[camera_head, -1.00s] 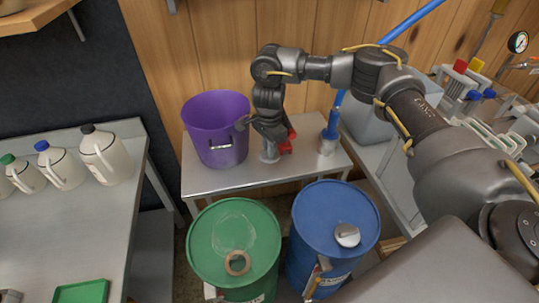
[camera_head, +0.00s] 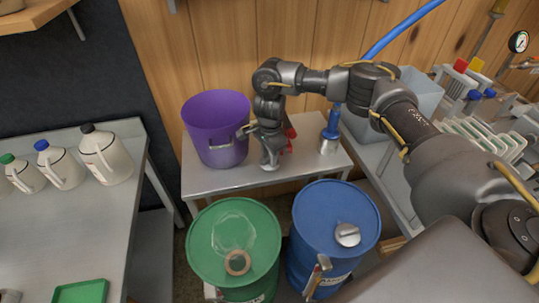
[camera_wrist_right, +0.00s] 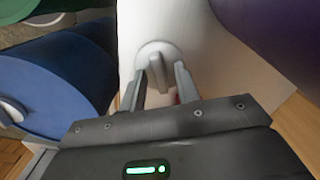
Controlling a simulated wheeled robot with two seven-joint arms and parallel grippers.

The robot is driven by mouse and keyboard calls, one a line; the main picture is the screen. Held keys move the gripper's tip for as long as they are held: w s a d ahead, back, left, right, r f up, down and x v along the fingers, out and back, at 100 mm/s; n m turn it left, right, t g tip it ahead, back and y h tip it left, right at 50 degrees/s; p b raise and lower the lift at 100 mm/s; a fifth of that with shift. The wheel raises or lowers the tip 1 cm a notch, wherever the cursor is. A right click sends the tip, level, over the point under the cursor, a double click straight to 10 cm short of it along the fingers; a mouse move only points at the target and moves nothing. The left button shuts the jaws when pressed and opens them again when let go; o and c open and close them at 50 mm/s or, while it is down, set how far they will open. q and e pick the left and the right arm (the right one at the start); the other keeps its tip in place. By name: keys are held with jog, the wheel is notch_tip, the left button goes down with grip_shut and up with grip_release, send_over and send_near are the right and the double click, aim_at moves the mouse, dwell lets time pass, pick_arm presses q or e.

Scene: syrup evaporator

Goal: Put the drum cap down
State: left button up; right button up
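The drum cap (camera_wrist_right: 157,58) is a round grey disc with a raised ridge. In the right wrist view it lies flat on the pale side table, which also shows in the head view (camera_head: 215,184). My right gripper (camera_wrist_right: 162,80) is open, its two fingers on either side of the ridge with a gap to it. In the head view the right gripper (camera_head: 270,160) is low over the table, right of the purple bucket (camera_head: 216,128), and mostly hides the cap. The green drum (camera_head: 212,232) has an open hole with a brown ring (camera_head: 237,262). My left gripper is not in view.
A blue drum (camera_head: 325,210) with a grey cap (camera_head: 347,235) stands beside the green drum. A red part (camera_head: 291,133) is behind my gripper, and a blue-and-metal fitting (camera_head: 330,133) stands to its right. White jugs (camera_head: 105,155) stand on the left bench.

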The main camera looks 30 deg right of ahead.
jog(key=shift+r, duration=0.25)
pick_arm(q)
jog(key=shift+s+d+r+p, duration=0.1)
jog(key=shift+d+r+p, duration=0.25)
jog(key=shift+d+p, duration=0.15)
pick_arm(e)
notch_tip(320, 180, up, 12)
jog(key=shift+f, duration=0.1)
